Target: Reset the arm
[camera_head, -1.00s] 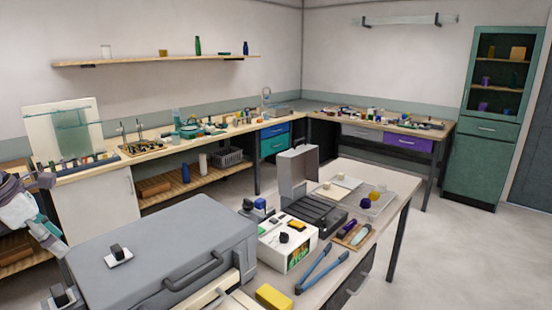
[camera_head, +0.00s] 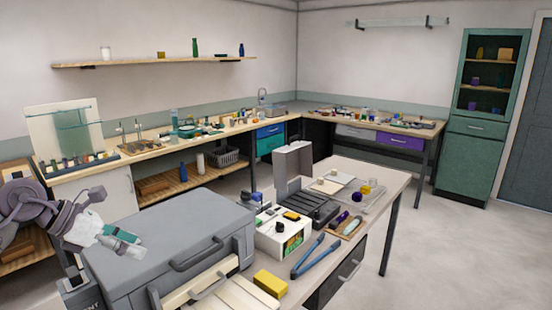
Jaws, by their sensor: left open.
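My left arm (camera_head: 28,205) comes in from the left edge of the head view. My left gripper (camera_head: 106,222) is open, with nothing seen between its fingers. It shows over the back left part of the big grey case (camera_head: 160,240), and I cannot tell the gap between them. My right arm and right gripper are not in view.
The near table (camera_head: 375,172) carries a white box (camera_head: 283,236), a black open case (camera_head: 310,207), blue-handled pliers (camera_head: 308,262) and a yellow block (camera_head: 270,283). A bench (camera_head: 150,147) with glassware and racks runs along the back wall. The floor (camera_head: 440,250) at the right is clear.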

